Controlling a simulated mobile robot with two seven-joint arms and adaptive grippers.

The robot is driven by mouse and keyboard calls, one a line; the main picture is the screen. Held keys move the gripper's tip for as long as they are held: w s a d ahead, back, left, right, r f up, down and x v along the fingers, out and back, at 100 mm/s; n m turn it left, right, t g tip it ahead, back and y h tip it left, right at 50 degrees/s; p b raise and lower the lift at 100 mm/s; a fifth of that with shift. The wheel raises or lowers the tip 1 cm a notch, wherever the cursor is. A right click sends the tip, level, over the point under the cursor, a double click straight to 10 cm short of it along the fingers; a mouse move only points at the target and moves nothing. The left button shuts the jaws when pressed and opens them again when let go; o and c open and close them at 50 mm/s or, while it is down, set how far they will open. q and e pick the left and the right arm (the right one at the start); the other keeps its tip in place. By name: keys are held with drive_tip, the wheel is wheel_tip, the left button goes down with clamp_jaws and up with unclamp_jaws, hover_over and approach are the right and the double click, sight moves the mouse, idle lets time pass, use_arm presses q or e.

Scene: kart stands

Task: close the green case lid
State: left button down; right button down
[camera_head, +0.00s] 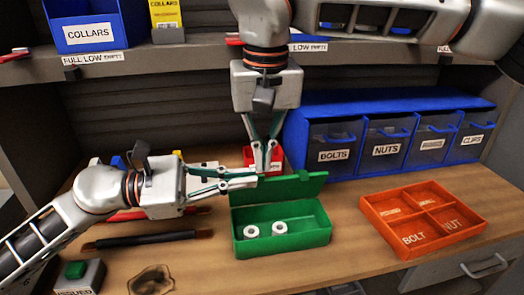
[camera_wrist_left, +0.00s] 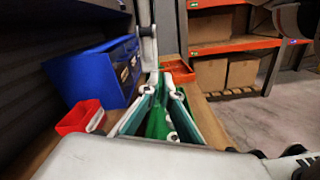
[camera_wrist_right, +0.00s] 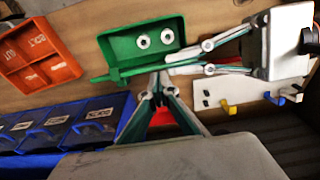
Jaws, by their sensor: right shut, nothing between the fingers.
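The green case (camera_head: 290,244) stands on the workbench with its lid (camera_head: 296,190) raised at the back edge. Two white rings (camera_head: 251,231) lie inside. In the right wrist view, the case (camera_wrist_right: 120,45) shows from above and its lid (camera_wrist_right: 112,76) is a narrow strip. My left gripper (camera_head: 257,178) is at the lid's left end, its fingertips a little apart with nothing visible between them; whether they touch the lid is unclear. My right gripper (camera_head: 266,168) points down, fingertips together and empty, just behind the lid's left part.
An orange divided tray (camera_head: 375,222) lies right of the case. Blue labelled drawers (camera_head: 350,104) stand behind it, and a small red bin (camera_head: 248,157) sits behind my right gripper. A dark rod (camera_head: 145,240) lies left. The bench in front of the case is clear.

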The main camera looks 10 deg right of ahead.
drive_tip(key=shift+s+f+t, duration=0.3)
drive_tip(key=shift+s, duration=0.5)
